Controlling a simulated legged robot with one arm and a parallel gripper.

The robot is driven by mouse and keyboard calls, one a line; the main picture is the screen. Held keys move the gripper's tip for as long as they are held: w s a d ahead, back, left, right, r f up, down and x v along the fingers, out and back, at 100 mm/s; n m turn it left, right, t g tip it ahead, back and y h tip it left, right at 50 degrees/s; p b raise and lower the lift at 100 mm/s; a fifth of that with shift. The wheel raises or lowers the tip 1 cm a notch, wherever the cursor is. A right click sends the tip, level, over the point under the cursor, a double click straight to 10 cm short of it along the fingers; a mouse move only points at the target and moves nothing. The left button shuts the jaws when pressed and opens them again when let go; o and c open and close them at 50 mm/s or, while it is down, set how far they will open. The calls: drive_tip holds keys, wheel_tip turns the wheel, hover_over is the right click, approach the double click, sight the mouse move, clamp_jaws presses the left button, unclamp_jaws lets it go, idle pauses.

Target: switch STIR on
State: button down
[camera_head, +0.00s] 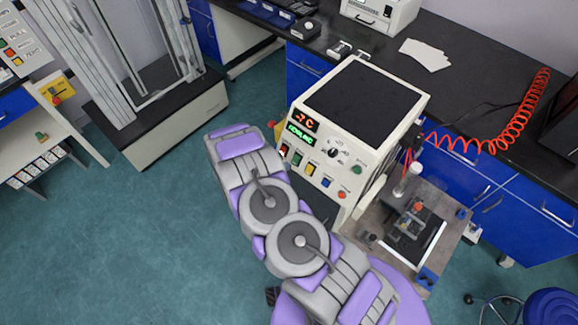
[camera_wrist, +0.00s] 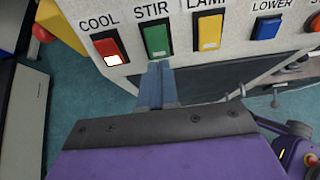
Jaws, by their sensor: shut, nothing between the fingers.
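The STIR switch (camera_wrist: 156,40) is a green rocker in a dark frame, under its printed label, on the cream panel in the wrist view. My gripper (camera_wrist: 157,68) is shut and empty, its blue fingertips just below the STIR switch; whether they touch it I cannot tell. In the head view the cream machine (camera_head: 353,112) stands at the bench, with the small STIR switch (camera_head: 297,158) on its front. My arm reaches up to the left of that panel, and the fingertips are hidden there.
The red COOL switch (camera_wrist: 110,48), lit at its lower part, is left of STIR. The yellow LAMP switch (camera_wrist: 208,30) and blue LOWER button (camera_wrist: 266,27) are to the right. A metal platform (camera_head: 446,219) stands right of the machine. Floor (camera_head: 170,230) is free at left.

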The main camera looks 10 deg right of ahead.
sight(294, 163)
drive_tip(key=shift+x, duration=1.65)
drive_tip(key=shift+r, duration=0.1)
